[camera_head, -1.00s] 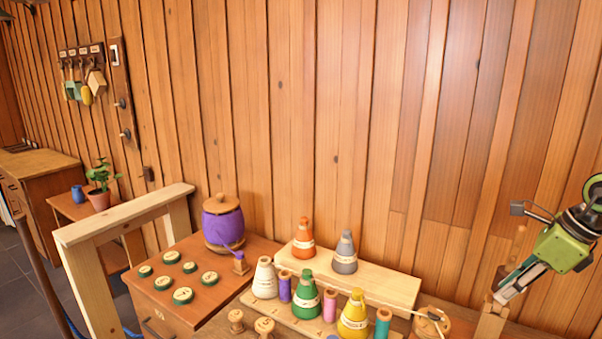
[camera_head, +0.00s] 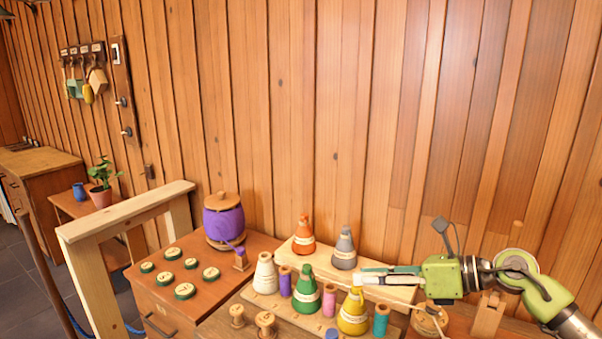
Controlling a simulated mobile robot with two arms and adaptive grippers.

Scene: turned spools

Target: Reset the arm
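My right gripper (camera_head: 361,274) reaches in from the right, its green body level and its fingers pointing left. The two fingers show as separate strips with a narrow gap, and nothing is seen held between them. They appear in front of the back shelf, right of the green cone spool (camera_head: 306,293), above the yellow cone spool (camera_head: 353,315) and below the grey cone spool (camera_head: 344,251). I cannot tell whether they touch anything. My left gripper is not in view.
An orange cone spool (camera_head: 303,238) stands on the back shelf (camera_head: 405,294). A white cone spool (camera_head: 265,274) and small thread spools stand in front. A purple wound jar (camera_head: 224,222) and several green-rimmed discs sit on the cabinet (camera_head: 224,291).

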